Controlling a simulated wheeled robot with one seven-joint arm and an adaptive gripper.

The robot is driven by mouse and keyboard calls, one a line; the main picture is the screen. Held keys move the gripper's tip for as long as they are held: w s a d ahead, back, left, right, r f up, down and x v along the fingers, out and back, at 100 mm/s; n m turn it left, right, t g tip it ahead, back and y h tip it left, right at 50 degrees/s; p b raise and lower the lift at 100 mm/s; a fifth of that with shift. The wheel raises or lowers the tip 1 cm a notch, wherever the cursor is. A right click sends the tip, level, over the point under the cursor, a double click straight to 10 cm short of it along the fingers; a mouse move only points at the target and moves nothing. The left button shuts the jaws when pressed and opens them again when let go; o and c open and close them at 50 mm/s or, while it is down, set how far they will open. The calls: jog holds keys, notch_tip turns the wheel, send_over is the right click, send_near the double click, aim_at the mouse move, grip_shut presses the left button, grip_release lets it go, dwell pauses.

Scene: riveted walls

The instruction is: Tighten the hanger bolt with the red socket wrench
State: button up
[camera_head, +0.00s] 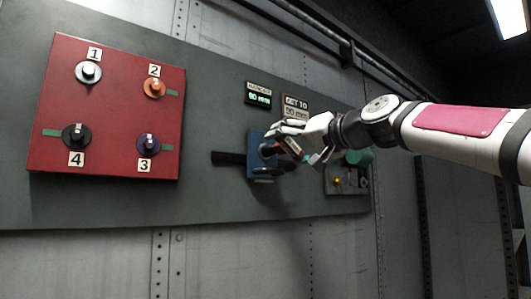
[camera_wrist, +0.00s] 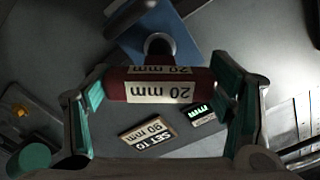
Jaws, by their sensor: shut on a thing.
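The red socket wrench (camera_wrist: 118,84), a dark red cylinder labelled "20 mm", lies crosswise between the teal pads of my gripper (camera_wrist: 160,86) in the wrist view. My gripper (camera_head: 290,147) is shut on it, in front of the blue block (camera_head: 256,166) on the wall panel. A dark round stem (camera_wrist: 158,45) runs from the wrench toward the blue block (camera_wrist: 135,38). The hanger bolt itself is hidden, so I cannot tell how the socket sits on it. A display (camera_head: 259,95) with green digits is above the block; beside it a sign (camera_head: 295,106) reads "SET TO", "90 mm" in the wrist view.
A red board (camera_head: 110,115) with several numbered knobs is on the panel's left. A dark bar (camera_head: 228,158) sticks out left of the blue block.

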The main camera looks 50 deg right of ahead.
jog(key=shift+s+a, duration=0.1)
jog(key=shift+s, duration=0.5)
jog(key=shift+s+a, duration=0.1)
jog(key=shift+s, duration=0.2)
jog(key=shift+s+a, duration=0.1)
jog(key=shift+s, duration=0.45)
jog(key=shift+v, duration=1.9)
jog(key=shift+a, duration=0.1)
jog(key=n+b, duration=0.2)
jog(key=n, duration=0.1)
jog(key=shift+w+f+n, duration=0.1)
jog(key=shift+f+n, duration=0.05)
jog(key=shift+n, duration=1.35)
